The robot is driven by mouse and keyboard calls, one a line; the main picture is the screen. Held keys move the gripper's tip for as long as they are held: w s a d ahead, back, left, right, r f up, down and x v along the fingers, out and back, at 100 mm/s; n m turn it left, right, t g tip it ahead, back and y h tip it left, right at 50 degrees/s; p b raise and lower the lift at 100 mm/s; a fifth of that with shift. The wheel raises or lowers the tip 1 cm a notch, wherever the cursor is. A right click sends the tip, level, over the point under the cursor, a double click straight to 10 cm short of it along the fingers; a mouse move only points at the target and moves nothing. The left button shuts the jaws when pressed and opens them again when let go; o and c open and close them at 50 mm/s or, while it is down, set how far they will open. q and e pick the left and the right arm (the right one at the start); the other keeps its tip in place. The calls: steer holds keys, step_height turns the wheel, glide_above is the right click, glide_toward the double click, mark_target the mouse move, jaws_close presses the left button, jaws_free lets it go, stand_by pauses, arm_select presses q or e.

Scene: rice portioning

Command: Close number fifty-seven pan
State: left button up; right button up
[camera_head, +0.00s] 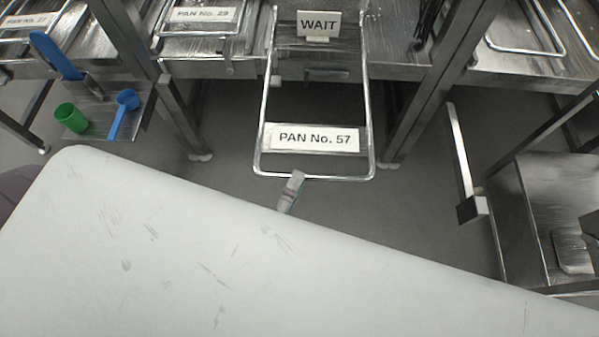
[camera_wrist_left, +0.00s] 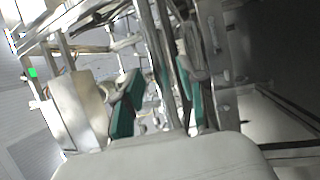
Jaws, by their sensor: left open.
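The wire handle frame (camera_head: 373,120) of pan number 57 reaches out from the counter in the head view, well past the neighbouring frames. Its white label (camera_head: 315,138) reads "PAN No. 57". My left gripper (camera_head: 292,188) is mostly hidden behind a large pale part of mine; one fingertip shows at the frame's front bar. In the left wrist view the left gripper (camera_wrist_left: 160,98) has its two teal-padded fingers apart, with metal bars between or behind them. I cannot tell whether they touch. My right gripper is not in view.
A "WAIT" sign (camera_head: 319,24) stands behind the frame. The "PAN No. 29" label (camera_head: 203,15) is to its left. A side shelf (camera_head: 98,130) holds a green cup (camera_head: 71,117) and a blue scoop (camera_head: 124,113). Metal legs stand on both sides. A steel stand (camera_head: 560,190) is at right.

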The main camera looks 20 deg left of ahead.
arm_select(q)
steer(key=shift+x, duration=1.05)
jaws_close()
